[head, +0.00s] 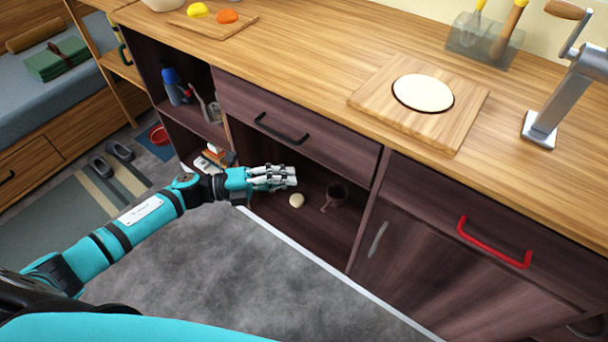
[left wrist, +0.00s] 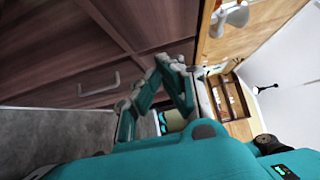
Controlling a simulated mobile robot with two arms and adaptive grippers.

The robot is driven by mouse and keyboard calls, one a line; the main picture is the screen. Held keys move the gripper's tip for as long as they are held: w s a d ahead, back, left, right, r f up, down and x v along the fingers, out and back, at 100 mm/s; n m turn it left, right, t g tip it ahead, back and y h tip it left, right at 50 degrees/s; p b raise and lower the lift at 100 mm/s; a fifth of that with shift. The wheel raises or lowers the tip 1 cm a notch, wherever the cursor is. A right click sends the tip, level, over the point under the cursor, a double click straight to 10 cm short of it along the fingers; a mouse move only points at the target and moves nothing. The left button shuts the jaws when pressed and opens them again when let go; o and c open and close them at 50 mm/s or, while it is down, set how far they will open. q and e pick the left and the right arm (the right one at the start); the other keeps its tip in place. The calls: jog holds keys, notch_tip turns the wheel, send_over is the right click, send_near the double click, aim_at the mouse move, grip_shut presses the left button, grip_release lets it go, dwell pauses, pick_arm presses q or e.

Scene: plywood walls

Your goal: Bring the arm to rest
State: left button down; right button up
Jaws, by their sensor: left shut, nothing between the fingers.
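My left arm (head: 148,211) reaches in from the left, teal with black joints. My left gripper (head: 292,176) is shut and empty, in front of the open lower compartment (head: 318,235) of the dark wooden cabinet. In the left wrist view the closed fingers (left wrist: 172,64) show in the middle, with nothing between them. My right gripper does not show in either view.
A small pale round thing (head: 296,200) and a dark mug (head: 335,197) are in the compartment near my gripper. Above is a drawer with a black handle (head: 281,130). The counter holds a cutting board (head: 367,98). Grey floor (head: 240,270) is clear.

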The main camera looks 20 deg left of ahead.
pick_arm(q)
jog(key=w+a+f+n+t+y+p, duration=0.1)
jog(key=a+f+n+t+y, duration=0.25)
jog(key=f+n, duration=0.4)
jog(key=w+a+f+n+t+y+p, duration=0.1)
jog(key=a+f+n+t+y+p, duration=0.1)
jog(key=a+f+n+y, duration=0.5)
jog(key=s+f+n+g+y, duration=0.2)
jog(key=s+f+n, duration=0.35)
jog(key=f, duration=0.65)
jog(key=s+f+n+g+y+p, duration=0.1)
jog(key=s+f+n+g+y, duration=0.1)
jog(key=s+f, duration=0.5)
jog(key=s+f+n+g+y+p, duration=0.1)
jog(key=s+f+n+g+y, duration=0.1)
jog(key=s+f, duration=0.5)
jog(key=s+d+f+n+g, duration=0.1)
jog(key=s+d+n+g, duration=0.1)
jog(key=s, duration=0.9)
jog(key=s+d+f+n+g+p, duration=0.1)
jog(key=s+g, duration=0.3)
jog(key=s, duration=0.8)
jog(key=shift+s+d+f+n, duration=0.2)
jog(key=shift+d+f+n, duration=0.4)
jog(key=shift+f+n, duration=0.2)
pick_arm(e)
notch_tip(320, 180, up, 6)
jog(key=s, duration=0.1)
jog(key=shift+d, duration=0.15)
